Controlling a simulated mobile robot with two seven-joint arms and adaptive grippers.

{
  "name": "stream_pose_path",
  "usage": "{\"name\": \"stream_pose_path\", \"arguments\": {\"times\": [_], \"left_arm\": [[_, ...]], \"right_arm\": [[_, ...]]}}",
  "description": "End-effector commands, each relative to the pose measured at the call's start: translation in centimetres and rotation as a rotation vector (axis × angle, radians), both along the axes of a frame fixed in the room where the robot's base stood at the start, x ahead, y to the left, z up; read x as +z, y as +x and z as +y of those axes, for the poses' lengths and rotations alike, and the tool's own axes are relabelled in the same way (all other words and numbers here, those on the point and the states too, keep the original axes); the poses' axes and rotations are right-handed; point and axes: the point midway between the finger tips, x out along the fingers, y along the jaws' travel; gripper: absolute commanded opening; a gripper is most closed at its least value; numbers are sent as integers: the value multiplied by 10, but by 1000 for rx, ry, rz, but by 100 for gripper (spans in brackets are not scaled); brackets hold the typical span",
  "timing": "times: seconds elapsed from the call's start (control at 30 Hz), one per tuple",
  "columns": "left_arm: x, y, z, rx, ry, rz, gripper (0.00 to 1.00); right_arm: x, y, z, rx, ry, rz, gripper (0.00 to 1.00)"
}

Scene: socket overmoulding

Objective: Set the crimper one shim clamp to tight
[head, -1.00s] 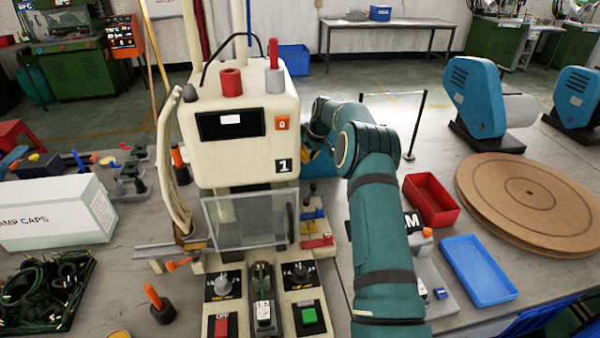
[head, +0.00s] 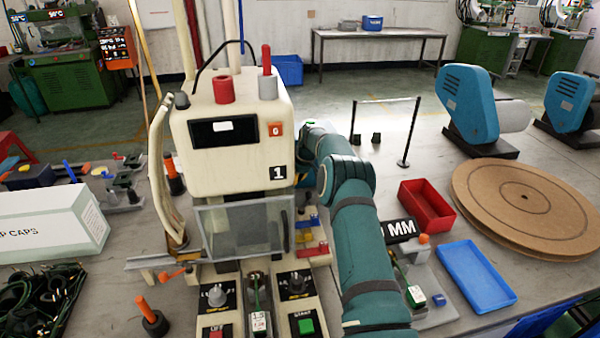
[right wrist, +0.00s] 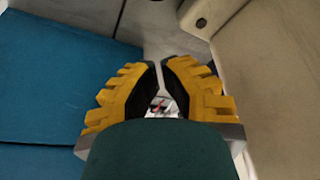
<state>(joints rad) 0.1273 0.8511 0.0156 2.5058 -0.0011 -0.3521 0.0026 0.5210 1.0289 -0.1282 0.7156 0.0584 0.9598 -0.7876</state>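Crimper one (head: 230,150) is the cream machine marked 1, with a clear guard (head: 243,226) at its front. I cannot make out its shim clamp for sure. An orange-handled lever (head: 172,273) sits low on its left side, and yellow, blue and red blocks (head: 311,238) sit by its right side. My right arm reaches along the machine's right side, and the machine hides its fingertips in the head view. In the right wrist view my right gripper (right wrist: 161,70) has its yellow-backed fingers close together with a narrow pale gap; whether they hold something thin is unclear. My left gripper is out of view.
A red tray (head: 427,205), a blue tray (head: 476,276) and round brown boards (head: 525,200) lie right of my arm. A white box (head: 45,222) and a dark heap of cables (head: 40,310) lie left. In the right wrist view a cream surface is close on the right and a blue one on the left.

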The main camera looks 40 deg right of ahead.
Motion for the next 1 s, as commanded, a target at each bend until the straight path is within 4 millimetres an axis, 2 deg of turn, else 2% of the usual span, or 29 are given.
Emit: {"name": "stream_pose_path", "arguments": {"times": [0.03, 0.2, 0.7, 1.0], "left_arm": [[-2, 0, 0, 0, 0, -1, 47], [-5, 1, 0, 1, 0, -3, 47], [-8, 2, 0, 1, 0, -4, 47], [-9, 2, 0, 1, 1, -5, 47]], "right_arm": [[-9, 2, 0, 0, 0, 1, 0], [-26, 8, 1, -1, -1, 0, 0], [-23, -25, -4, -2, 1, 0, 0], [-23, -32, -5, -1, 0, 0, 0]]}}
